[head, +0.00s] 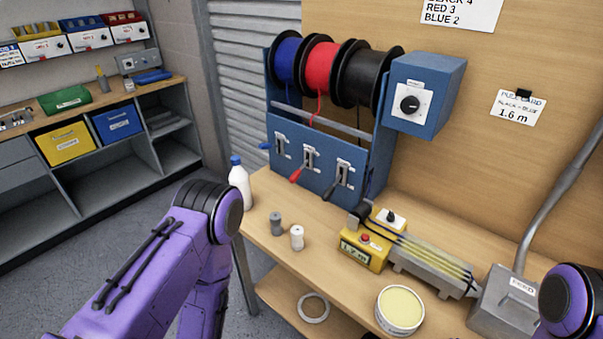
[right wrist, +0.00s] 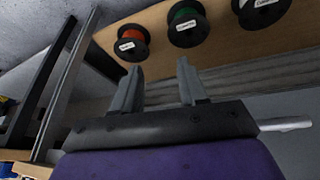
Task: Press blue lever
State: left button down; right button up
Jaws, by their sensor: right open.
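The blue lever (head: 265,146) shows in the head view at the left end of the blue rack's front panel (head: 318,165), its handle sticking out to the left. A red lever (head: 297,175) and a black lever (head: 330,192) stand to its right. Blue, red and black wire spools (head: 322,66) hang above. My left arm comes in from the left, but its gripper is out of view. My right gripper (right wrist: 158,68) is open and empty in the right wrist view, apart from the levers, which that view does not show.
A white bottle (head: 239,184) stands beside the rack's left end. Grey and white small parts (head: 297,238) stand on the bench before the panel. A yellow box (head: 362,250), a round tin (head: 400,309) and a blue box with a knob (head: 428,93) are to the right.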

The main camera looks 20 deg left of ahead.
aim_at(263, 146)
jog(key=z, duration=0.05)
jog(key=k, duration=0.5)
jog(key=u, duration=1.75)
jog(key=i, duration=1.1)
jog(key=z, duration=2.25)
